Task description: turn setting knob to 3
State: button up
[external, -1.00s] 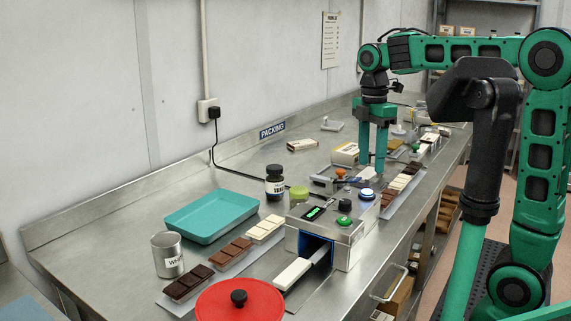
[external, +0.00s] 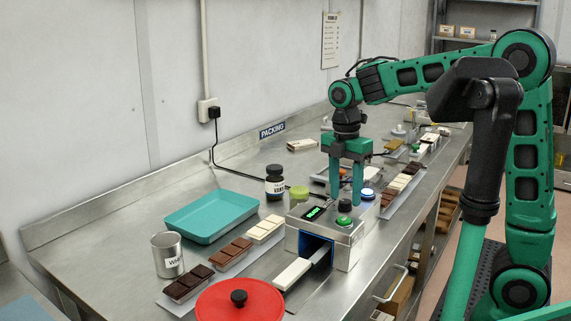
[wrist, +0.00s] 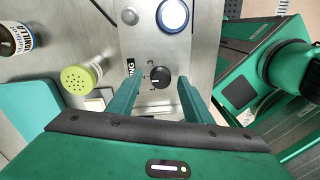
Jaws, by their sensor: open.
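The setting knob (wrist: 161,77) is a black round knob on the metal top of a machine, with small marks around it. It also shows in the external view (external: 345,206), just below my fingertips. My gripper (external: 346,199) points down over the machine. In the wrist view my gripper (wrist: 158,83) has its fingers apart, one on each side of the knob. I cannot tell whether they touch it. The machine (external: 345,247) has a green-lit display (external: 314,213).
A blue-ringed button (wrist: 172,15) and a green button (external: 344,221) are close to the knob. A green-lidded shaker (wrist: 80,76) and a dark jar (external: 275,183) stand left of the machine. A teal tray (external: 212,216) and red lid (external: 240,300) lie farther left.

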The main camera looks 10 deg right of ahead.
jog(key=shift+f, duration=0.65)
jog(key=c, duration=1.1)
jog(key=shift+o, duration=0.2)
jog(key=shift+m, duration=0.4)
jog(key=m, duration=0.4)
jog(key=shift+r+m, duration=0.1)
jog(key=shift+m, duration=0.3)
jog(key=m, duration=0.6)
jog(key=shift+y, duration=0.4)
